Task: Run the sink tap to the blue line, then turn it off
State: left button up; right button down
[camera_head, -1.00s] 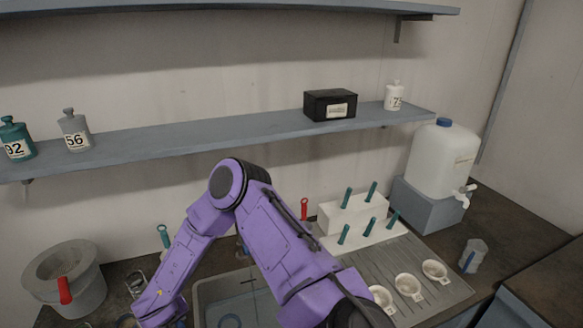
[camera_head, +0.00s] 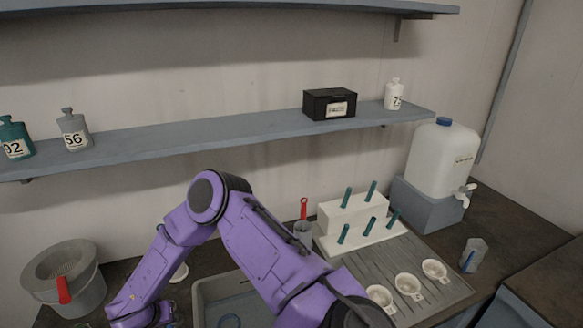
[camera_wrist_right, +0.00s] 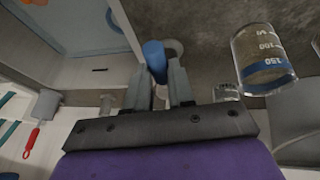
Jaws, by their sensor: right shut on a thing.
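My right gripper (camera_wrist_right: 166,85) is shut on a blue cylindrical piece (camera_wrist_right: 153,56), which shows between and just beyond its fingers in the right wrist view. It may be the tap's handle; the rest of the tap is not clear. The sink (camera_wrist_right: 75,22) lies at upper left there, with a blue ring at its edge of view; in the head view the sink (camera_head: 204,293) is partly behind my right arm. I cannot tell the water level. A clear beaker (camera_wrist_right: 262,56) with printed marks and a blue band stands apart at right. My left gripper is not in view.
A white rack (camera_head: 345,215) with teal-handled pieces stands right of the sink, beside a grey cup (camera_head: 303,232) holding a red-handled tool. White cups (camera_head: 408,285) sit on the drainboard. A grey bucket (camera_head: 90,292) stands at left, and a white jug (camera_head: 440,160) at right.

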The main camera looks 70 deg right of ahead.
jog(key=shift+w+r, duration=0.2)
jog(key=shift+w, duration=0.05)
jog(key=c, duration=1.1)
grip_release()
jog(key=shift+c, duration=0.2)
jog(key=shift+o, duration=1.2)
jog(key=shift+a+f, duration=0.1)
jog(key=shift+f, duration=0.05)
jog(key=shift+s+a+r, duration=0.1)
jog(key=shift+r, duration=0.25)
jog(key=b+v, duration=0.2)
jog(key=v, duration=0.7)
jog(key=shift+a+r+b, duration=0.2)
jog(key=shift+r+b, duration=0.15)
